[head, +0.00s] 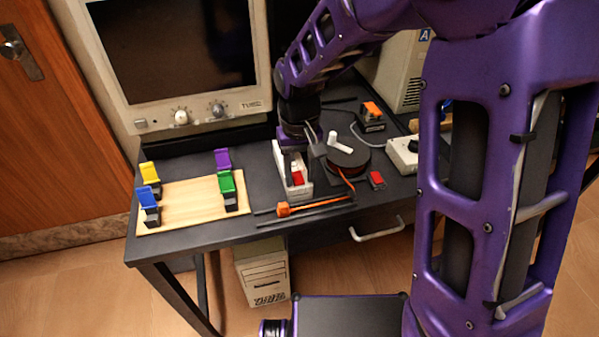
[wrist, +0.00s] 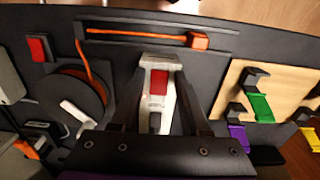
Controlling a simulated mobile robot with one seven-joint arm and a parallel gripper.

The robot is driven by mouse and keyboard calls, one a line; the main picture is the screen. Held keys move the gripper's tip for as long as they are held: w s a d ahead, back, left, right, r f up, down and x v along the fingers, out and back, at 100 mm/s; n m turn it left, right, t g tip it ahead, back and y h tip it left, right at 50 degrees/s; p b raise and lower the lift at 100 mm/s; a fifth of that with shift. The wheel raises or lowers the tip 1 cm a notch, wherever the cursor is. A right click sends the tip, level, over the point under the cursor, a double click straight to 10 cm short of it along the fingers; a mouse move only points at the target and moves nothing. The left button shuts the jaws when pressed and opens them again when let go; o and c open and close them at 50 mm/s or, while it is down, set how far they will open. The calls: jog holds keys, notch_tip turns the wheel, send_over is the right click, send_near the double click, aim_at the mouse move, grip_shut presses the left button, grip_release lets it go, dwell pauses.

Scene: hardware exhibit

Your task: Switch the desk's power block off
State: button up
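The power block is a long white strip (head: 304,189) with a red rocker switch (head: 297,178), near the desk's front edge in the head view. In the wrist view the power block (wrist: 167,61) lies in the middle, with its red rocker (wrist: 159,82) facing the camera. My gripper (wrist: 160,78) is open, its two dark fingers apart on either side of the block in that view. In the head view my gripper is over the block's rear part and hides some of it. I cannot tell whether the fingers touch the block, or which way the rocker is tipped.
A wooden board (head: 190,205) with coloured clips lies left. A dark spool (head: 348,160) with orange cord is close on the right, beside a small red-topped piece (head: 376,180). An orange-ended tool (head: 300,206) lies in front. A monitor (head: 170,60) stands behind.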

aim_at(296, 172)
grip_shut()
jog(key=shift+w+r+g+p, duration=0.1)
jog(key=shift+r+g+p, duration=0.2)
jog(key=shift+p, duration=0.45)
jog(key=shift+w+f+g+p, duration=0.2)
jog(key=shift+g+p, duration=0.2)
jog(key=shift+p, duration=0.3)
jog(key=shift+s, duration=0.1)
jog(key=shift+o, duration=1.6)
grip_release()
notch_tip(296, 172, up, 17)
jog(key=w+p, duration=0.2)
jog(key=shift+a+r+p, duration=0.15)
jog(key=shift+a+p, duration=0.2)
jog(key=shift+p, duration=0.05)
jog(key=shift+w, duration=0.1)
